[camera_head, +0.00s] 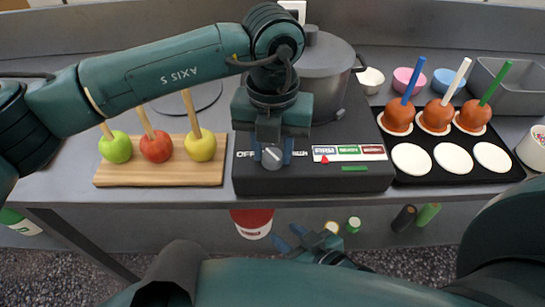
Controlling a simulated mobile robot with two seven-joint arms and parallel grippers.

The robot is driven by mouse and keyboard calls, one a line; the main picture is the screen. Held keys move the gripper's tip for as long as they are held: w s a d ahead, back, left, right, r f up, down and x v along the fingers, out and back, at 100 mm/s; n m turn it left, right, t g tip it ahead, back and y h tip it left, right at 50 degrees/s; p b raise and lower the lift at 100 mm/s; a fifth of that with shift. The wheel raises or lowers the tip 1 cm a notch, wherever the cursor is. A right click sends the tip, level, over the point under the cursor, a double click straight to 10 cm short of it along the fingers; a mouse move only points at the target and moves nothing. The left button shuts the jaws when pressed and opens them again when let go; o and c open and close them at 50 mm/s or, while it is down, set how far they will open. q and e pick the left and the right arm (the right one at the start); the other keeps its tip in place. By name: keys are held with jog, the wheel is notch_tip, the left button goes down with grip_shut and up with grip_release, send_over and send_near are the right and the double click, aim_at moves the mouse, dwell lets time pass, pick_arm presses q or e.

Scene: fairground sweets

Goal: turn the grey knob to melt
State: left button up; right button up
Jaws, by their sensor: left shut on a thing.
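The grey knob (272,160) is on the front of the black cooker (225,175), with a pale mark on its face. My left gripper (272,153) points down at the cooker front, shut on the knob with a blue finger at each side. The word OFF shows left of the knob; a label to its right is too small to read surely. My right gripper (289,238) is low in front of the counter, its blue fingers apart and empty.
A lidded grey pot (325,65) stands on the cooker. A wooden board (110,176) with three apples on sticks is left. A black tray (440,179) with three coated apples and white discs is right. The indicator strip (349,153) has a red pointer under its left section.

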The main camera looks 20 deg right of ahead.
pick_arm(q)
jog(key=shift+f+m+b, duration=0.25)
jog(key=shift+m+b, duration=0.5)
jog(key=shift+m, duration=0.25)
jog(key=m+b, duration=0.2)
jog(key=m, duration=0.2)
jog(key=shift+r+b, duration=0.15)
jog(key=shift+b, duration=0.25)
jog(key=shift+m, duration=0.5)
pick_arm(e)
jog(key=shift+s+d+r+t, duration=0.2)
jog(key=shift+s+d+t, duration=0.2)
jog(key=shift+d+t, duration=0.45)
pick_arm(q)
jog(key=shift+r+m, duration=0.1)
jog(key=shift+m, duration=0.2)
pick_arm(e)
jog(key=shift+s+f, duration=0.15)
jog(key=shift+s, duration=0.05)
pick_arm(q)
jog(key=o, duration=1)
jog(key=shift+c, duration=0.2)
pick_arm(e)
jog(key=shift+w, duration=0.15)
pick_arm(q)
jog(key=shift+r, duration=0.1)
